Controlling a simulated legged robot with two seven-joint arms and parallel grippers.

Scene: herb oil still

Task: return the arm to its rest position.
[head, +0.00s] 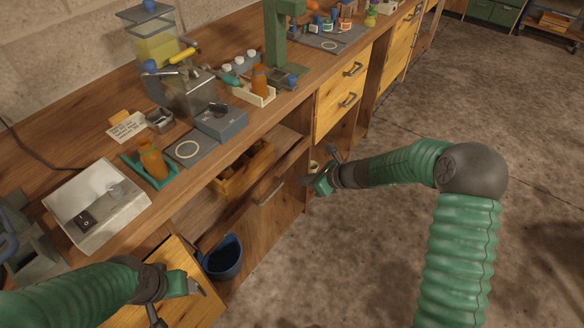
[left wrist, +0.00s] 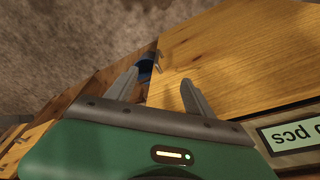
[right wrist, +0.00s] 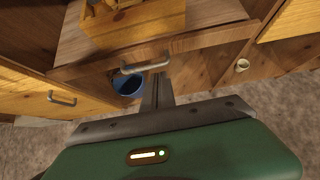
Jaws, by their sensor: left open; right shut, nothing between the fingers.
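My right gripper (head: 308,181) is at the end of its green arm, in front of the bench's lower cabinets. Its fingers are together and empty in the right wrist view (right wrist: 158,88), with a drawer handle (right wrist: 146,64) beyond them. My left gripper (head: 182,303) is low at the left, over a light wooden panel (head: 185,262). In the left wrist view (left wrist: 160,78) its fingers are spread with nothing between them. Part of the left arm lies outside the head view.
The bench top holds a white box (head: 97,205), an amber bottle (head: 152,160), a grey still (head: 183,90) and a green stand (head: 284,40). A blue bucket (head: 222,258) stands below, near my left gripper. A wooden crate (head: 243,170) sits on the shelf. The floor (head: 375,245) at the right is clear.

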